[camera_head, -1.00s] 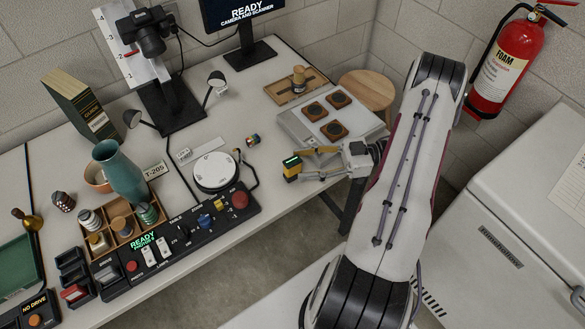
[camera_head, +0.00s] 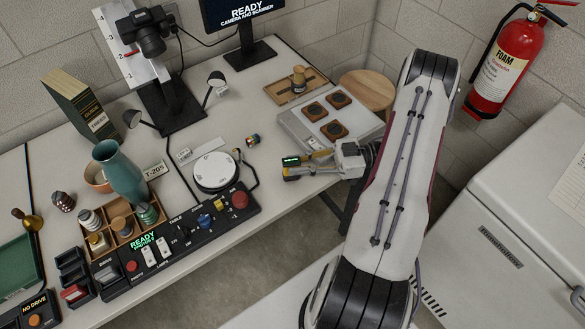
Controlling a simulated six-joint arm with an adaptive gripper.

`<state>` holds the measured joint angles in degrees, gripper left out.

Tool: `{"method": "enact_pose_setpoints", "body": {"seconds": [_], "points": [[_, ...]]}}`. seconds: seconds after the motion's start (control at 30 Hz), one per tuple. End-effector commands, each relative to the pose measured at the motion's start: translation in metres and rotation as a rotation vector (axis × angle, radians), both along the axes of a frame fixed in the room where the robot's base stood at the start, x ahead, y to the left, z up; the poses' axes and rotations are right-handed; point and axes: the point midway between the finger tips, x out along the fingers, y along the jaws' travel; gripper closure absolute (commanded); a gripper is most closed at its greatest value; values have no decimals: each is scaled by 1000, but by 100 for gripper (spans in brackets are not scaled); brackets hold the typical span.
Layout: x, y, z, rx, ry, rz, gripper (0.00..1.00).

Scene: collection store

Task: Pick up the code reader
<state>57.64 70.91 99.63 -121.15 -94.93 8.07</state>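The code reader (camera_head: 291,161) is a small dark and yellow device with a lit green display. It is at the front edge of the table, left of my gripper's palm. My gripper (camera_head: 297,168) reaches in from the right, with its fingers pointing left around or beside the reader. Yellow and dark parts overlap the fingers. At this size I cannot tell whether the fingers are shut on the reader, or whether it touches the table.
A grey plate with several brown square pieces (camera_head: 313,111) lies just behind my gripper. A white round turntable (camera_head: 215,171) and a black control panel (camera_head: 180,236) are to the left. A small striped cylinder (camera_head: 252,140) stands between. Bare tabletop (camera_head: 262,192) shows nearby.

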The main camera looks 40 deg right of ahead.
Motion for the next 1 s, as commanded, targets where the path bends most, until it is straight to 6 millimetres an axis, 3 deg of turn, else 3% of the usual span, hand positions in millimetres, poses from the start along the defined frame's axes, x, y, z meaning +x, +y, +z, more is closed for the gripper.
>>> {"method": "enact_pose_setpoints", "body": {"seconds": [0.57,1.0], "points": [[0,0,8,0,0,0,100],[0,0,53,-2,-1,0,100]]}}
